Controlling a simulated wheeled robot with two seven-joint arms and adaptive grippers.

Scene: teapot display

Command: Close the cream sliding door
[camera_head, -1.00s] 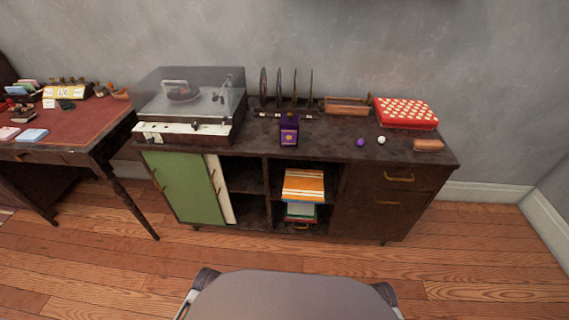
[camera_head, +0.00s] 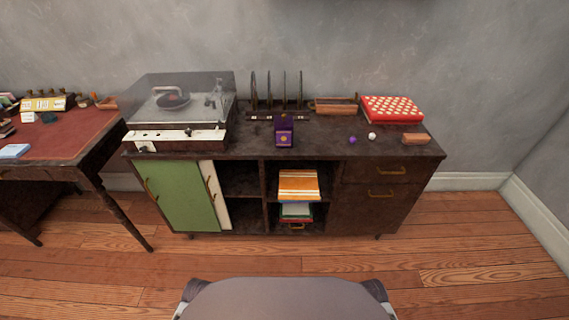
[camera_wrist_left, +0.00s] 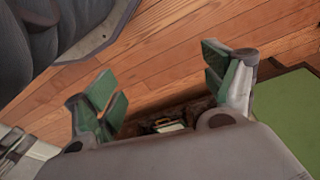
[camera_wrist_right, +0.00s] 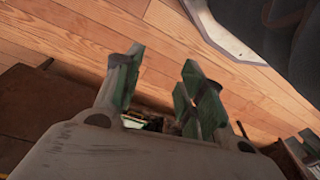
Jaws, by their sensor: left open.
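The cream sliding door (camera_head: 222,204) shows as a narrow upright strip in the lower left of the dark cabinet, with a brass handle (camera_head: 211,187). The green door (camera_head: 185,195) stands to its left and seems to cover part of it. To its right the middle compartment (camera_head: 243,180) is open. Neither gripper shows in the head view. In the left wrist view my left gripper (camera_wrist_left: 165,78) is open and empty, with a green panel (camera_wrist_left: 288,110) at the right. In the right wrist view my right gripper (camera_wrist_right: 161,64) has its fingers apart with nothing between them.
Books (camera_head: 298,186) fill part of the right-middle compartment. Drawers (camera_head: 390,180) are at the right. A turntable (camera_head: 180,110), purple box (camera_head: 284,130) and red box (camera_head: 391,108) stand on the cabinet top. A red-topped desk (camera_head: 65,140) is at the left. Floor in front is clear.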

